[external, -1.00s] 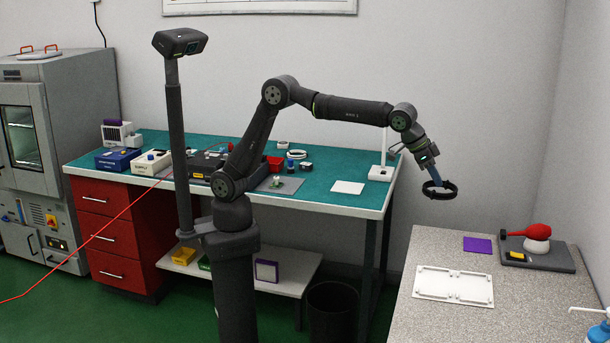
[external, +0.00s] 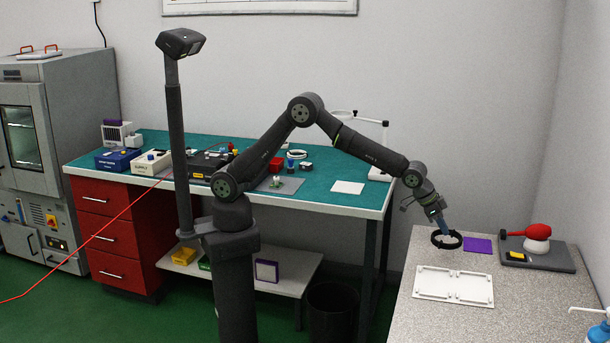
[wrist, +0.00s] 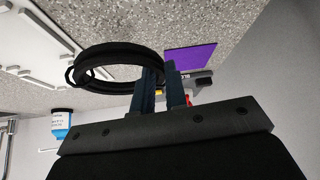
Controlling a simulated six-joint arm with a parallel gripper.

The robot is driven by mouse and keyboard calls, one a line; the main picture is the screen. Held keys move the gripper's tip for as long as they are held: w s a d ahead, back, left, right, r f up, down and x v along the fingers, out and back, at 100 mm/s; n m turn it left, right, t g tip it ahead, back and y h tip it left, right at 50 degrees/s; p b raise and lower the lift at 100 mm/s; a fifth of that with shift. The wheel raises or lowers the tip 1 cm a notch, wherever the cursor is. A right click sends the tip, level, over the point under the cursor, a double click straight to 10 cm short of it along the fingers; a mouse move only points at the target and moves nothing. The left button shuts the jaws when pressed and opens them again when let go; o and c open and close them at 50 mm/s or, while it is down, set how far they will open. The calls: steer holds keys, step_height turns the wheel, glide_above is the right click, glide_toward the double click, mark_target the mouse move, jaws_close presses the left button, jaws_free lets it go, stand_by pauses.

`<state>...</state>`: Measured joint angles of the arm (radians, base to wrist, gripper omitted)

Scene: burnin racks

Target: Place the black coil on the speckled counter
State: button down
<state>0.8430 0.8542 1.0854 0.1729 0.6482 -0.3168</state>
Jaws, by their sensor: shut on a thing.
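The black coil (external: 438,246) is a ring held at the tip of my gripper (external: 446,232), low over the back left part of the speckled counter (external: 425,315). In the wrist view the coil (wrist: 84,72) extends to the left of my gripper's blue fingers (wrist: 163,88), which are shut on its near right side. The speckled counter also shows behind it in the wrist view (wrist: 130,22). I cannot tell whether the coil touches the counter.
A purple square (external: 478,245) lies just right of the coil. A white tray (external: 454,297) lies in front of it. A dark board (external: 548,260) with a red bulb (external: 538,231) stands at the back right. A blue bottle (external: 600,334) is at the front right. Bare counter surrounds the tray.

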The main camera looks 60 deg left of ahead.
steer(key=w+f, duration=0.1)
steer(key=w, duration=0.1)
steer(key=shift+w+a+f, duration=0.4)
steer(key=shift+f, duration=1.95)
steer(key=shift+f, duration=0.1)
steer(key=c, duration=1.4)
jaws_free()
steer(key=v, duration=1.2)
